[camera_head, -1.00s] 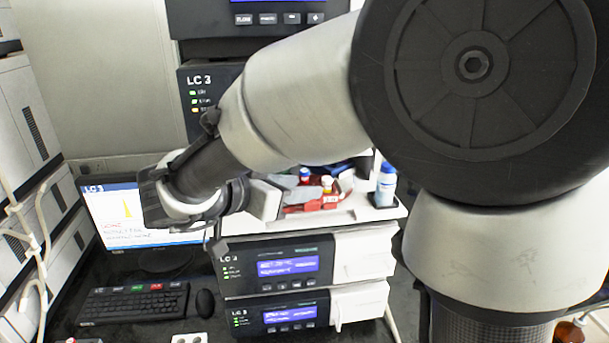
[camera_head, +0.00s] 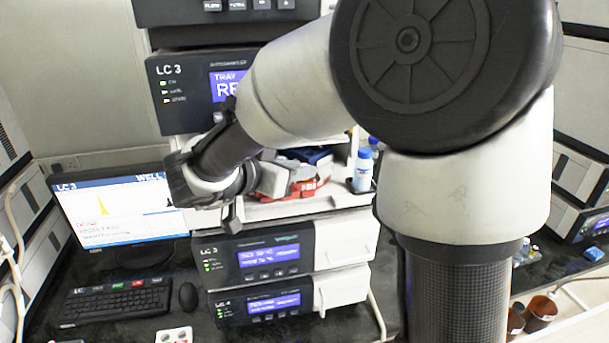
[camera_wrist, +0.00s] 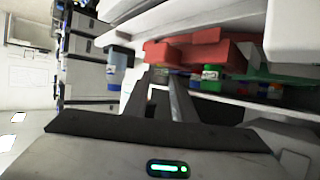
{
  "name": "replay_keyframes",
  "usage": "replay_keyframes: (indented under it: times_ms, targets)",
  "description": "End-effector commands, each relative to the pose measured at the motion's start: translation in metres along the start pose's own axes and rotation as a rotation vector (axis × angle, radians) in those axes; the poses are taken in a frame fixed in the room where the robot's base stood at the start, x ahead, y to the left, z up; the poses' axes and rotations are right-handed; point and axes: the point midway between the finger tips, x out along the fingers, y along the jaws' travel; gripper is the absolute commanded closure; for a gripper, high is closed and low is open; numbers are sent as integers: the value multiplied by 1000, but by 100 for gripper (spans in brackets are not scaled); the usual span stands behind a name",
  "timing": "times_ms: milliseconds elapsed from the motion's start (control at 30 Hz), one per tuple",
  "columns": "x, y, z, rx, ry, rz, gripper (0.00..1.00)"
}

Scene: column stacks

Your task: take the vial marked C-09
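No label reading C-09 can be made out in any view. Red racks (camera_head: 308,187) lie in the open tray space (camera_head: 290,207) of the instrument stack, partly hidden by my arm. Green pieces (camera_wrist: 290,73) lie to the right. My gripper (camera_wrist: 160,76) is in front of this space, its two dark fingers apart with nothing seen between them. In the head view its fingers are mostly hidden.
A blue-capped bottle (camera_head: 363,170) stands at the tray's right end; it also shows in the wrist view (camera_wrist: 118,62). Instrument modules (camera_head: 265,257) are above and below the tray. A monitor (camera_head: 115,215), keyboard (camera_head: 115,301) and mouse (camera_head: 188,296) occupy the bench at left.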

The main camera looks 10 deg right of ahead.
Motion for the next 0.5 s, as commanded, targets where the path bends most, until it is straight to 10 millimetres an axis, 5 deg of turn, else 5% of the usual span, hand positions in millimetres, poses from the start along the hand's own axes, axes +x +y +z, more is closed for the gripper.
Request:
replay_keyframes:
  times_ms: [100,500]
  targets:
    - [0,0,0,0,0,0,97]
    - [-2,0,-4,2,1,0,98]
